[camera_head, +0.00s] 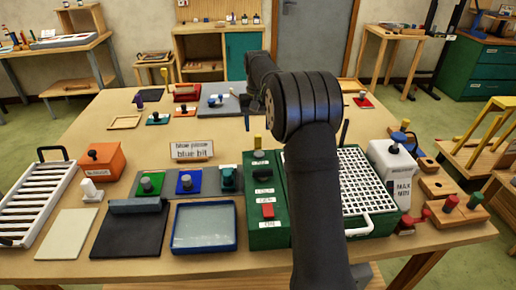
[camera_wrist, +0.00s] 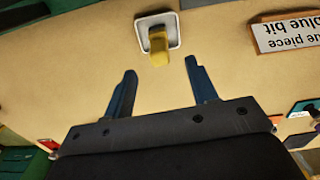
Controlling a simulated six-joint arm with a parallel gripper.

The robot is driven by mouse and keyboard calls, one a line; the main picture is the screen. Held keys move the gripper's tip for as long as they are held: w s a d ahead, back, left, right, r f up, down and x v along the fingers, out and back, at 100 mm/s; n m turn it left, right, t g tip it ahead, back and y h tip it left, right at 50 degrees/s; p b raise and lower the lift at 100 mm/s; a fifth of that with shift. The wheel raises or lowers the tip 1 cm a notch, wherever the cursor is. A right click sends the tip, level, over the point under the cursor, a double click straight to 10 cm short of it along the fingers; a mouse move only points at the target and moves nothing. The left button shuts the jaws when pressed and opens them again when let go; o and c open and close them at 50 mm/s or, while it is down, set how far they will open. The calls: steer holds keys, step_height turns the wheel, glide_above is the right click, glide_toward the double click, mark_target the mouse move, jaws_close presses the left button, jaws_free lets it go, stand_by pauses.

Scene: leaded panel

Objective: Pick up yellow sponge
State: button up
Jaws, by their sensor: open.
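A small yellow block (camera_wrist: 158,48), which I take for the sponge, stands in a white square dish (camera_wrist: 170,20) in the wrist view, near the top middle. In the head view a yellow piece (camera_head: 258,142) shows just behind the green machine, its lower part hidden. My gripper (camera_wrist: 160,72) is open and empty, its two dark blue fingers apart. The yellow block lies beyond the fingertips, roughly in line with the gap between them.
A "blue piece blue bit" sign (camera_head: 191,150) stands left of the yellow piece. The green machine (camera_head: 267,234), a white-gridded green case (camera_head: 366,180) and a blue-rimmed tray (camera_head: 204,249) crowd the front. Bare tabletop (camera_wrist: 75,60) surrounds the dish.

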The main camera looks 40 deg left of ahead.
mark_target(258, 148)
step_height(258, 148, down, 8)
steer(key=shift+d+f, duration=0.15)
steer(key=c, duration=1)
step_height(258, 148, up, 10)
steer(key=shift+r, duration=0.1)
steer(key=o, duration=0.4)
steer(key=shift+c, duration=0.2)
steer(key=c, duration=0.4)
